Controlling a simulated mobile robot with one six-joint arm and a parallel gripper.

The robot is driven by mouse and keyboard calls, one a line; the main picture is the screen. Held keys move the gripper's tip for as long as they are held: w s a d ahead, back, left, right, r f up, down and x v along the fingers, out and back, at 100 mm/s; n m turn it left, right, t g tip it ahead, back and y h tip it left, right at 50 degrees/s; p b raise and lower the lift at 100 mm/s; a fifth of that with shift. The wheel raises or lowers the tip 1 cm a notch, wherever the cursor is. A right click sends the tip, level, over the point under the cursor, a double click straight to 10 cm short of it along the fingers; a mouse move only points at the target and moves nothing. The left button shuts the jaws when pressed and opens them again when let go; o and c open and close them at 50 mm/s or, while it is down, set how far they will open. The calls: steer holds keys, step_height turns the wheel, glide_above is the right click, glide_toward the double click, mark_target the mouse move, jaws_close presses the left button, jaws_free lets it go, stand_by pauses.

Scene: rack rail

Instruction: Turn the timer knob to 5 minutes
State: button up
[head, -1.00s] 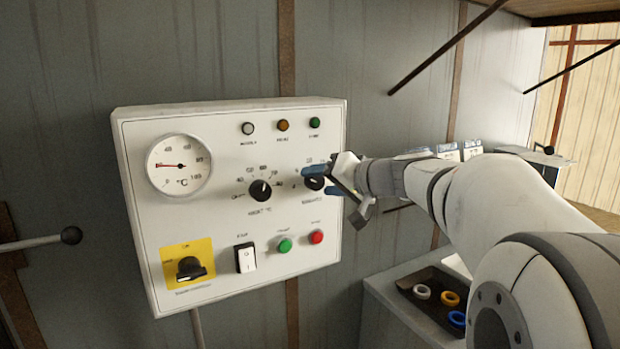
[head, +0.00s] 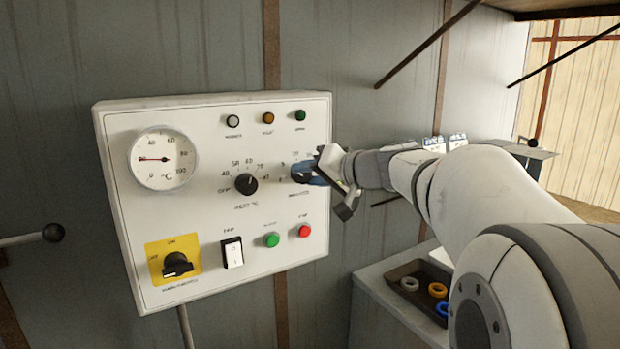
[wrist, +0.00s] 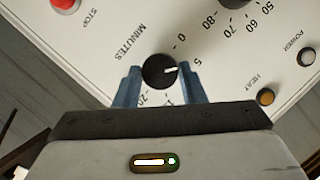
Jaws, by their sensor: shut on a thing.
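The timer knob (wrist: 159,71) is black and round with a white pointer line, next to the word MINUTES on the white panel. In the wrist view its pointer is toward the right, close to the 5 mark. My gripper (wrist: 160,69) has its blue fingers on either side of the knob, shut on it. In the head view the knob (head: 301,177) is partly hidden by my gripper (head: 312,172), which reaches it from the right.
The control panel (head: 205,290) also carries a heat knob (head: 246,184), a dial gauge (head: 162,158), a rocker switch (head: 232,252), green (head: 271,240) and red (head: 304,231) buttons, and a yellow-backed rotary switch (head: 177,264). A tray (head: 405,270) with rings lies lower right.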

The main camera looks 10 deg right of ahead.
steer(key=shift+b, duration=0.4)
steer(key=o, duration=1)
steer(key=b+v, duration=0.1)
steer(key=v, duration=0.7)
steer(key=shift+f+b, duration=0.15)
steer(key=shift+b, duration=0.2)
steer(key=shift+w, duration=0.1)
